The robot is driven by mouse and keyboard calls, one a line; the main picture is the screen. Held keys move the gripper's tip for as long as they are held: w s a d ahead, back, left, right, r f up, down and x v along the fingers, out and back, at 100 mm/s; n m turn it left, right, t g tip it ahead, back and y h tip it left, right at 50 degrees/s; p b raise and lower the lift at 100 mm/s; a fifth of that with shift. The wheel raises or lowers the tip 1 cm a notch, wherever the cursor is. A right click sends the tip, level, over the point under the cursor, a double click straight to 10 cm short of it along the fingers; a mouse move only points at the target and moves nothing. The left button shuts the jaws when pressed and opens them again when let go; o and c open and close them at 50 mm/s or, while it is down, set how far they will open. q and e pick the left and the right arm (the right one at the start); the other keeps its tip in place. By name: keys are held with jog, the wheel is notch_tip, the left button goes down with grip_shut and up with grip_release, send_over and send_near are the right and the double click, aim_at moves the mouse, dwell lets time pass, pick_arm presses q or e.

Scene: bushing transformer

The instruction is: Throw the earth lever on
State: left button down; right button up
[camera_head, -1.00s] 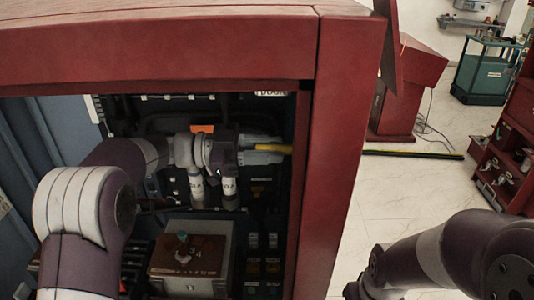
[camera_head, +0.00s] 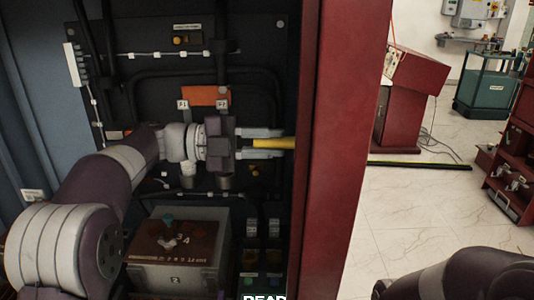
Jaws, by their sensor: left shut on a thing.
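A yellow bar (camera_head: 276,143), which looks like the earth lever's handle, lies level at the right side of the dark panel inside the red cabinet. My left gripper (camera_head: 262,143) reaches in from the left, pointing right. One finger is above the bar and one below, shut on its left end. The bar's right end runs behind or up to the red cabinet post, so its mount is hidden. My right arm shows only in part at the bottom right; its gripper is out of view.
The red cabinet post (camera_head: 340,150) stands close to the right of the bar. A grey box with a brown top (camera_head: 178,245) sits below my left arm. An orange plate (camera_head: 206,95) is on the panel above. A red console (camera_head: 410,100) stands outside at right, with open floor before it.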

pick_arm(q)
jog(key=shift+w+f+m+b, duration=0.25)
jog(key=shift+f+m+b, duration=0.25)
jog(key=shift+f+b, duration=0.1)
jog(key=shift+w+f+m+b, duration=0.25)
jog(key=shift+f+m+b, duration=0.25)
jog(key=shift+b, duration=0.1)
pick_arm(e)
jog(key=shift+f, duration=1.65)
pick_arm(q)
jog(key=shift+f, duration=0.1)
jog(key=c, duration=1)
grip_release()
jog(key=shift+d, duration=0.15)
jog(key=shift+o, duration=0.2)
pick_arm(e)
jog(key=shift+d, duration=0.1)
pick_arm(q)
jog(key=a, duration=1.2)
jog(key=shift+a, duration=0.4)
pick_arm(e)
jog(key=shift+r, duration=0.2)
